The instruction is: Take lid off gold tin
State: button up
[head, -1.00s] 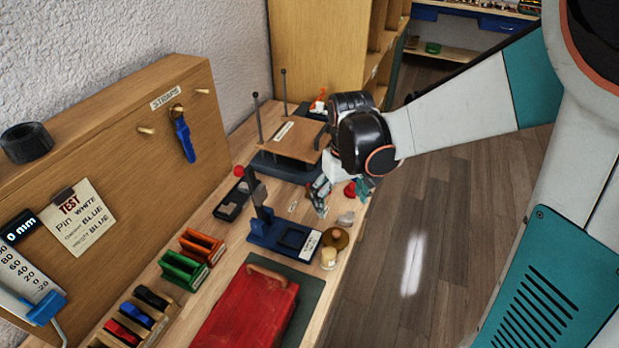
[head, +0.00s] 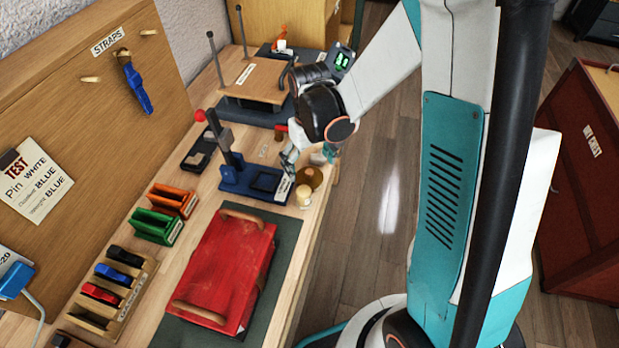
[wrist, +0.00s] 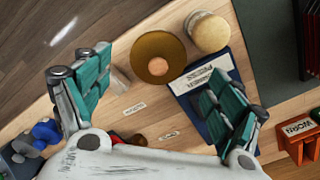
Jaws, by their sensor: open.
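The gold tin (wrist: 159,57) is a round brownish-gold shape seen from above in the wrist view, with a pinkish knob (wrist: 158,66) at its middle. In the head view the tin (head: 312,178) stands near the bench's front edge, partly behind my gripper. My gripper (wrist: 153,98) is open and empty, its green-padded fingers wide apart. In the wrist view the tin lies ahead of the gap between the fingers, not between the pads. I cannot tell the height of the fingers above it.
A cream-topped jar (wrist: 208,32) stands close beside the tin. A red case (head: 227,272) lies on a dark mat (head: 283,256). The bench edge and open floor (head: 375,255) are to the right.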

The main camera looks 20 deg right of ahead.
aim_at(310, 172)
jog(key=f, duration=0.2)
jog(key=f+b, duration=0.1)
jog(key=f, duration=0.1)
jog(key=shift+w+d, duration=0.1)
jog(key=shift+w, duration=0.1)
jog(key=shift+r, duration=0.1)
jog(key=shift+c, duration=0.6)
jog(key=shift+s, duration=0.1)
jog(key=c, duration=1)
